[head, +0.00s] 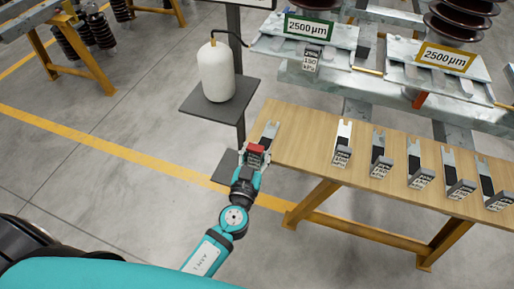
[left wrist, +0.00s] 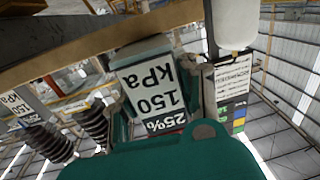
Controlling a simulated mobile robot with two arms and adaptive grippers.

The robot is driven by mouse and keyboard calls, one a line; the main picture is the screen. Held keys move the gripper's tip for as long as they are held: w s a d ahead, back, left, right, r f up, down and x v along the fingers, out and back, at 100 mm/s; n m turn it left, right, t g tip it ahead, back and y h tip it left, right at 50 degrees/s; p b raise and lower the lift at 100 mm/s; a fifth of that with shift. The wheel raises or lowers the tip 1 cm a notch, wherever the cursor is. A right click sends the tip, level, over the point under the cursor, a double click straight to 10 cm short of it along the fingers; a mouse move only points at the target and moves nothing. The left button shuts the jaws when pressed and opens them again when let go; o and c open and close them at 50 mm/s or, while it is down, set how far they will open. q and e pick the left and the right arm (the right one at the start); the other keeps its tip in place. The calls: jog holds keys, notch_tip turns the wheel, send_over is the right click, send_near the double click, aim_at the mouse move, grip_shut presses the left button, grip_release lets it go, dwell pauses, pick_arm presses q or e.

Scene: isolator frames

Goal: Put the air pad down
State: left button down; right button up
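The air pad (head: 269,132) is a grey forked plate with a dark strip, at the left end of the wooden table (head: 308,123). My left gripper (head: 256,158) is around its near end, at the table's left edge. A red patch shows between the fingers. In the left wrist view the pad's label block (left wrist: 150,88) reads "150 kPa" and "25%", upside down, with a finger on each side. I cannot tell whether the pad touches the table. My right gripper is not in view.
Several similar pads, one of them here (head: 343,143), stand in a row on the table to the right. A white tank (head: 216,71) stands on a dark shelf (head: 238,97) behind left. Steel beams with "2500 µm" signs (head: 308,27) lie behind the table.

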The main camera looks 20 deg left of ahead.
pick_arm(q)
jog(key=shift+s+d+r, duration=0.1)
jog(key=shift+s, duration=0.15)
jog(key=c, duration=2)
grip_release()
jog(key=shift+f+b, duration=0.2)
jog(key=shift+b, duration=0.1)
jog(key=shift+o, duration=1.3)
jog(key=o, duration=0.7)
jog(key=shift+o, duration=0.2)
jog(key=shift+r, duration=0.1)
